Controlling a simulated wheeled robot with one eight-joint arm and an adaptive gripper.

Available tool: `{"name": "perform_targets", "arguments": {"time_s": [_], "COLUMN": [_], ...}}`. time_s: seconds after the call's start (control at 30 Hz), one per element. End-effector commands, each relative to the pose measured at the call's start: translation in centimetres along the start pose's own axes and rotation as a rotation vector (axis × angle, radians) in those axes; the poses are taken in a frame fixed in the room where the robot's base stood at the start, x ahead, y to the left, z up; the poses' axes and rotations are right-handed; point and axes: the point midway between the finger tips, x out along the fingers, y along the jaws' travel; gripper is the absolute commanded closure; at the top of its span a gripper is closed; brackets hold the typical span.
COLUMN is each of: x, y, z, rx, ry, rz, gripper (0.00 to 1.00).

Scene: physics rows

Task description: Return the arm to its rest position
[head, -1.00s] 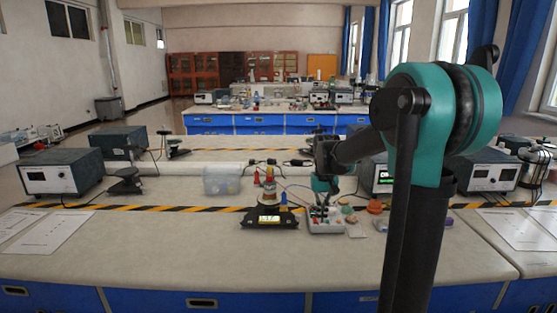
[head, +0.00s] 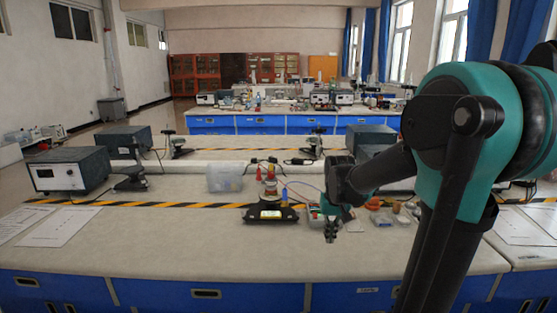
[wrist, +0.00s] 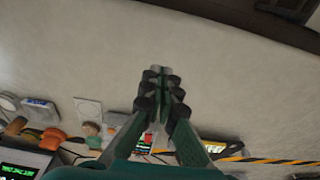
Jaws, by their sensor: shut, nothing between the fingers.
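My gripper (head: 331,237) is at the end of my teal and black arm, above the front part of the bench (head: 200,250). Its fingers are shut with nothing between them. In the wrist view my gripper (wrist: 157,72) points at bare bench top, with its fingertips together. A grey tray with small parts (head: 316,217) is just behind my gripper and partly hidden by it. A dark scale with a lit display (head: 270,215) stands to the left of my gripper, apart from it.
A clear plastic box (head: 224,178) stands behind the scale. A power supply (head: 68,170) is at the left, with papers (head: 55,225) in front of it. Small coloured items (head: 385,215) lie right of my gripper.

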Motion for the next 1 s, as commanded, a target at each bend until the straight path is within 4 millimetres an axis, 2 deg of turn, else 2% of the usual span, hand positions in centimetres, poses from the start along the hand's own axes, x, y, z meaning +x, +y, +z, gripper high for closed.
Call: {"name": "perform_targets", "arguments": {"time_s": [0.17, 0.3, 0.4, 0.5, 0.67, 1.0], "x": [1.7, 3.9, 5.3, 6.3, 7.1, 7.1], "y": [0.9, 1.7, 2.1, 2.4, 2.5, 2.5], "z": [4.8, 10.0, 13.0, 15.1, 16.6, 16.6], "rx": [0.002, 0.002, 0.002, 0.002, 0.001, 0.001], "ry": [0.070, 0.150, 0.198, 0.233, 0.258, 0.260], "rz": [-0.002, -0.001, 0.001, 0.003, 0.004, 0.004], "gripper": [1.00, 1.00, 1.00, 1.00, 1.00, 1.00]}}
